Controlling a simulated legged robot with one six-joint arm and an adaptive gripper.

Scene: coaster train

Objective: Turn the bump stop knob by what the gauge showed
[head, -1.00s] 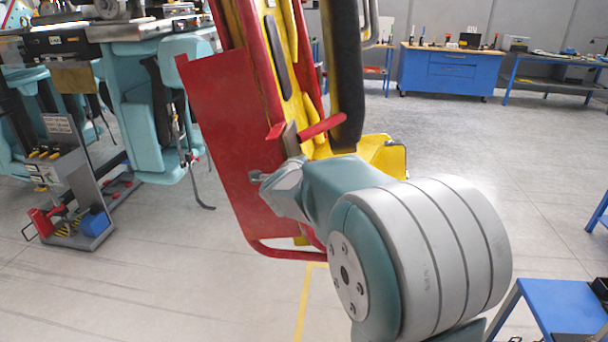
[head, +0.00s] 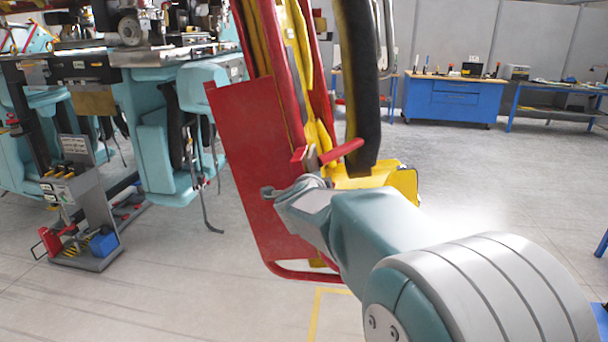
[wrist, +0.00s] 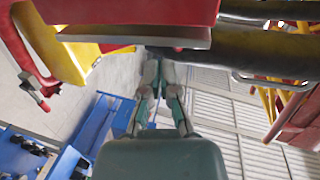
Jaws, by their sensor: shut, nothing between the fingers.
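My gripper (head: 269,191) is at the end of my outstretched arm, in front of the red panel (head: 255,170) in the head view. In the wrist view my gripper (wrist: 159,72) has its two fingers drawn together with nothing between them. Its tips are just below a dark part (wrist: 165,52) under a red-and-grey edge (wrist: 140,38); whether they touch it I cannot tell. I cannot make out the bump stop knob or the gauge in either view.
Red and yellow bars with a black padded tube (head: 357,80) rise close beside my gripper. Teal seats (head: 165,155) hang at left, near a grey tool stand (head: 80,215). A blue workbench (head: 452,100) stands at the back. The floor at right is largely clear.

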